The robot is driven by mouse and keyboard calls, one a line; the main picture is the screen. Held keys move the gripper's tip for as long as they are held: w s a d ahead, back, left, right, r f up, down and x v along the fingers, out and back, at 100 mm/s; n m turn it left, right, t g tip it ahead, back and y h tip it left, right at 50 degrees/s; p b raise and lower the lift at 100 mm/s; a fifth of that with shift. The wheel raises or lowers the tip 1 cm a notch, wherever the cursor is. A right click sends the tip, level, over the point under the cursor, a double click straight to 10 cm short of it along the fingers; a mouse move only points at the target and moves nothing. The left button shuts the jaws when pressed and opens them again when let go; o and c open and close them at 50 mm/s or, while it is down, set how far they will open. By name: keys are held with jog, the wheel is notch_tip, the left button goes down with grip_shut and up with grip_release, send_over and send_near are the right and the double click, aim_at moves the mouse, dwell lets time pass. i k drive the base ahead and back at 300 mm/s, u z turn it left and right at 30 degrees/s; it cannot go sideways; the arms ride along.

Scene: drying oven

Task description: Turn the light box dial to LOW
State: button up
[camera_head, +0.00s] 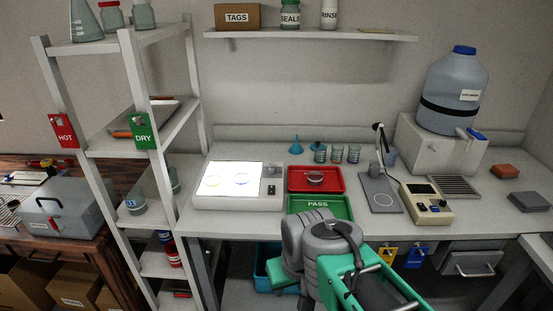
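The light box (211,203) is a white box on the bench, left of centre. Its bright panel is lit, with two small round outlines on it. On its right side is a small control area with a round knob-like dial (271,171) and a dark switch (271,190) below it. The dial's marks are too small to read, so its setting cannot be told. My grey and green arm fills the bottom centre, in front of the bench and apart from the light box. I cannot make out my gripper's fingertips in this view.
Red tray (338,190) and green PASS tray (344,205) lie right of the light box. A blue funnel (296,146) and several jars (337,153) stand behind. A white rack (172,209) stands close on the left. A grey stand (380,192) and beige meter (425,203) are further right.

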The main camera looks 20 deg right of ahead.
aim_at(272, 167)
jog(key=i, duration=0.35)
jog(key=u, duration=1.45)
jog(key=i, duration=0.5)
jog(key=u, duration=0.05)
